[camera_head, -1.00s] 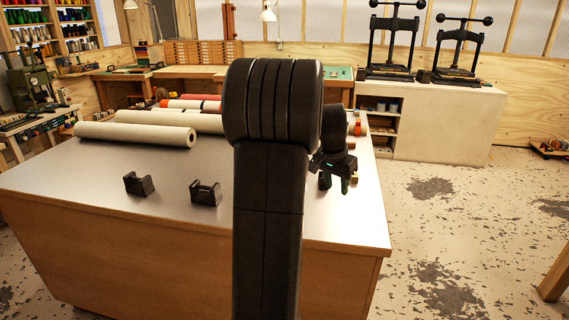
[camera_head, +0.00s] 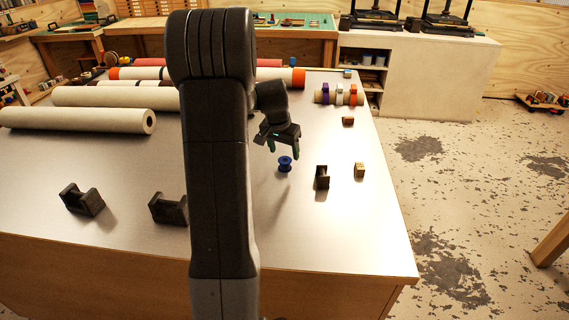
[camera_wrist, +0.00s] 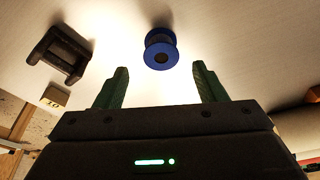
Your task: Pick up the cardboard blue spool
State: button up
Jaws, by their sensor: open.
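A small blue spool (camera_head: 285,164) stands on the metal-topped table, right of my arm in the head view. In the wrist view the blue spool (camera_wrist: 161,50) lies beyond the fingertips and roughly between their lines, with a dark middle between blue flanges. My gripper (camera_head: 283,150) is open and empty, a little above and behind the spool in the head view. Its two green fingers also show in the wrist view (camera_wrist: 160,80), apart from the spool. Whether the spool is cardboard cannot be told.
A black cradle (camera_head: 322,177) and a small wooden block (camera_head: 359,170) stand right of the spool. Two more black cradles (camera_head: 82,199) are at the front left. Long pale rolls (camera_head: 80,120) lie at the left. Small coloured rolls (camera_head: 340,96) sit at the back right.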

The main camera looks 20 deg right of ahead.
aim_at(284, 160)
jog(key=shift+f, duration=0.45)
jog(key=shift+a+p+x, duration=0.1)
jog(key=shift+p+x, duration=0.2)
jog(key=shift+x, duration=0.75)
jog(key=shift+a+p+x, duration=0.15)
jog(key=shift+p+x, duration=0.15)
jog(key=shift+x, duration=0.75)
jog(key=shift+s+f, duration=0.1)
jog(key=c, duration=1)
